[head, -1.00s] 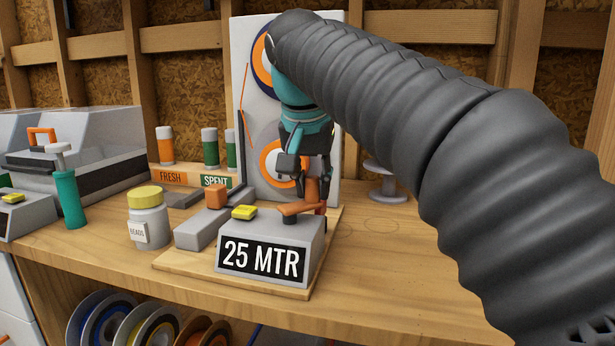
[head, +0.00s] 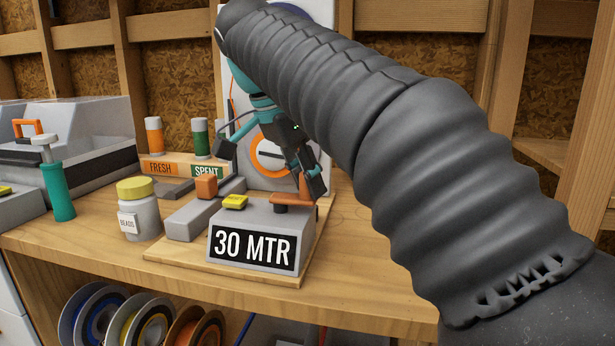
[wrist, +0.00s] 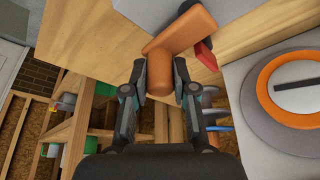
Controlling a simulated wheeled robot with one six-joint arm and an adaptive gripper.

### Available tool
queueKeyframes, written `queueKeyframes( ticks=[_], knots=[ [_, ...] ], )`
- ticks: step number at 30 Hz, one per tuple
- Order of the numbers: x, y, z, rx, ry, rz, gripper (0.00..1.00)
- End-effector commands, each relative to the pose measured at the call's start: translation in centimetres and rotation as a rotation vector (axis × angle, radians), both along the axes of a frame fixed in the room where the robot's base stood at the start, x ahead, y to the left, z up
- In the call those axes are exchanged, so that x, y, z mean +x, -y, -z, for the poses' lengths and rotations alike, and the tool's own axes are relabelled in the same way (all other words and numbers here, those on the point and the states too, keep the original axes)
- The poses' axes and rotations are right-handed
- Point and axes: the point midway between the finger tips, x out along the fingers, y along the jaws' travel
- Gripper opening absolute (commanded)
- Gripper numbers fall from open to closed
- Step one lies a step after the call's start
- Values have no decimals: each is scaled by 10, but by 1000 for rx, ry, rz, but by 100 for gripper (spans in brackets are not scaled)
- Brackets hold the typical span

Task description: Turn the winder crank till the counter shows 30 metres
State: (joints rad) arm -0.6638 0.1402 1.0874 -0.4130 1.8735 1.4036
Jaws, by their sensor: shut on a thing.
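The winder's counter (head: 251,249) reads 30 MTR on the front of its grey box (head: 270,220). The orange crank (head: 285,200) sits on top of the box, its arm lying to the right and its handle standing upright at the right end. My gripper (head: 318,182) is at the handle, seen partly from the side. In the wrist view my gripper (wrist: 160,82) has its two fingers shut on the orange crank handle (wrist: 161,100). A red part shows beside the crank in the wrist view.
A yellow button (head: 235,202) and a grey block with an orange knob (head: 206,187) are left of the crank. A beads jar (head: 139,212) and a teal-handled tool (head: 59,190) stand further left. My arm covers the right side of the bench.

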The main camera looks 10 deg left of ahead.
Motion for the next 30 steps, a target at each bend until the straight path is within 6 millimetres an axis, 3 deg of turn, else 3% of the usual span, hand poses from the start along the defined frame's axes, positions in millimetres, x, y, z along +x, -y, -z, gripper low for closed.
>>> queueKeyframes(
  ticks=[19, 20, 23, 30],
  knots=[
    [-3, 0, 0, 0, -1, 52, 0],
    [-3, 0, 0, 0, -1, 52, 29],
    [-3, 0, 0, 0, -1, 52, 52],
    [-2, 0, 0, 1, -1, 52, 52]
  ],
)
